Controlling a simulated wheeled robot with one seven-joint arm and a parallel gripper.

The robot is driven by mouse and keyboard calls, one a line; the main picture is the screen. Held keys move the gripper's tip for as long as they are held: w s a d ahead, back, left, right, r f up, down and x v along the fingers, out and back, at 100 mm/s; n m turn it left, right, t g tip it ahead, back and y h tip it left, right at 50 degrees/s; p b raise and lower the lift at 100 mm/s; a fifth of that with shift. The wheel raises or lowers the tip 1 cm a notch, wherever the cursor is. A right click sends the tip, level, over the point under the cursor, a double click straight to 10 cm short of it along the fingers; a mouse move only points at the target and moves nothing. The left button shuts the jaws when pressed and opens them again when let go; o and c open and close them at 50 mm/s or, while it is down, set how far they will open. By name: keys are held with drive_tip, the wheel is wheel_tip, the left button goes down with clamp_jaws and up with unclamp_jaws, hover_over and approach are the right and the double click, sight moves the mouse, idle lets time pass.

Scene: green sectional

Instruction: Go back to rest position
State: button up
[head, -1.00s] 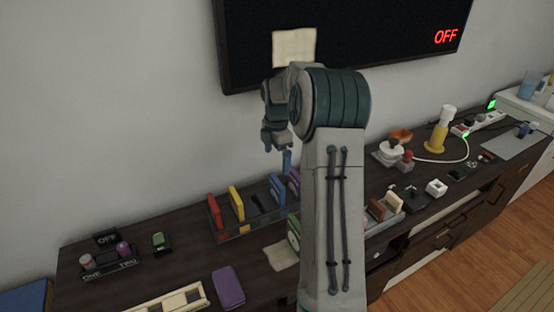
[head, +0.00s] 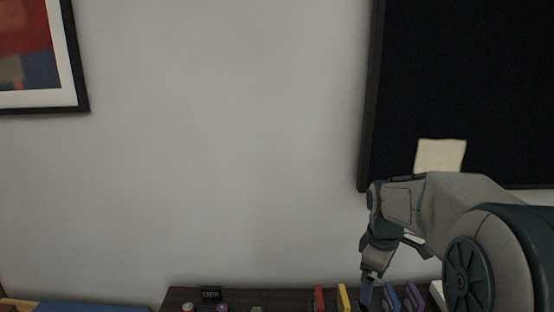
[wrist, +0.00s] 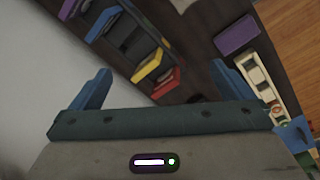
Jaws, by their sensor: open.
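My gripper (head: 367,290) hangs pointing down at the lower right of the head view, above the back of the dark cabinet. In the wrist view its two blue fingers (wrist: 161,68) are spread wide apart with nothing held between them. A rack with a red item (wrist: 168,86), a yellow item (wrist: 147,65), a blue item (wrist: 104,22) and a purple item (wrist: 68,9) lies beyond the fingers, apart from them. In the head view only the tops of these show, close to the gripper.
The dark cabinet top (head: 270,295) runs along the bottom of the head view. A framed picture (head: 38,55) hangs at left. A purple box (wrist: 237,35) and a cream tray (wrist: 258,75) show in the wrist view.

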drive_tip(key=s+a+m+t, duration=0.1)
drive_tip(key=s+a+m, duration=0.2)
drive_tip(key=s, duration=0.6)
drive_tip(key=s+a+m, duration=0.4)
drive_tip(key=s+m, duration=0.3)
drive_tip(key=s, duration=0.2)
drive_tip(key=shift+s+a+f+t+y, duration=0.15)
drive_tip(key=shift+a+f+t+y, duration=0.15)
drive_tip(key=shift+f+t+y, duration=0.15)
